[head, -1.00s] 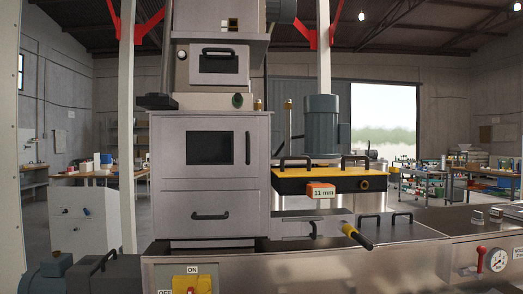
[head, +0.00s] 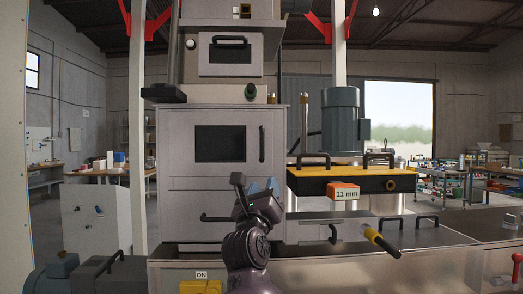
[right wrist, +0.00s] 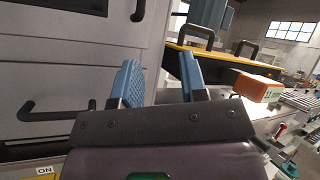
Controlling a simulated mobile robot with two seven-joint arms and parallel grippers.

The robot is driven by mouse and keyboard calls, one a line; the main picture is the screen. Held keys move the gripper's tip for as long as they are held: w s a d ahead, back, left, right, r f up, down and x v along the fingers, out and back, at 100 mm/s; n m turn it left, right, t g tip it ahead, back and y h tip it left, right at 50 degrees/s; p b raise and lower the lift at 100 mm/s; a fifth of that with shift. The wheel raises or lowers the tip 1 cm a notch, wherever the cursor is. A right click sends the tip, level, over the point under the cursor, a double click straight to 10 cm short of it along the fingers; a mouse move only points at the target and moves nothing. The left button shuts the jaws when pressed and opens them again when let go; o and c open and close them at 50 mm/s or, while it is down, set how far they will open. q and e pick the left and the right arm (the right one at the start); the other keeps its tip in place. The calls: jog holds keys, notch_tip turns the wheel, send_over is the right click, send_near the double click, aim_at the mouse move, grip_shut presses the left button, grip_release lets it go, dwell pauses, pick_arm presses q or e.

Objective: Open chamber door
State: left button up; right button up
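The grey cabinet's middle door (head: 179,142) has a dark window and a vertical black handle (head: 262,144) near its right edge. It looks closed. A smaller upper door (head: 229,68) with a dark window and a horizontal handle also looks closed; I cannot tell which one is called the chamber door. My right gripper (head: 262,190) is in front of the cabinet, below the vertical handle. In the right wrist view its blue fingers (right wrist: 158,75) are apart with nothing between them, and the vertical handle (right wrist: 138,10) shows above, at the top edge. My left gripper is not in view.
A lower panel has a horizontal handle (right wrist: 55,110), partly hidden by my arm in the head view. Right of the cabinet are a yellow-topped black unit (head: 340,182), an orange "11 mm" block (head: 345,192) and a yellow-gripped lever (head: 381,241). A metal counter (head: 420,265) runs along the front.

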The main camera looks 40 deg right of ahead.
aim_at(261, 144)
notch_tip(261, 144, up, 6)
jog(key=w+m+y, duration=0.2)
jog(key=m+y, duration=0.1)
jog(key=shift+t, duration=0.3)
jog(key=x, duration=1)
jog(key=shift+a+r, duration=0.25)
jog(key=shift+r, duration=0.1)
grip_shut()
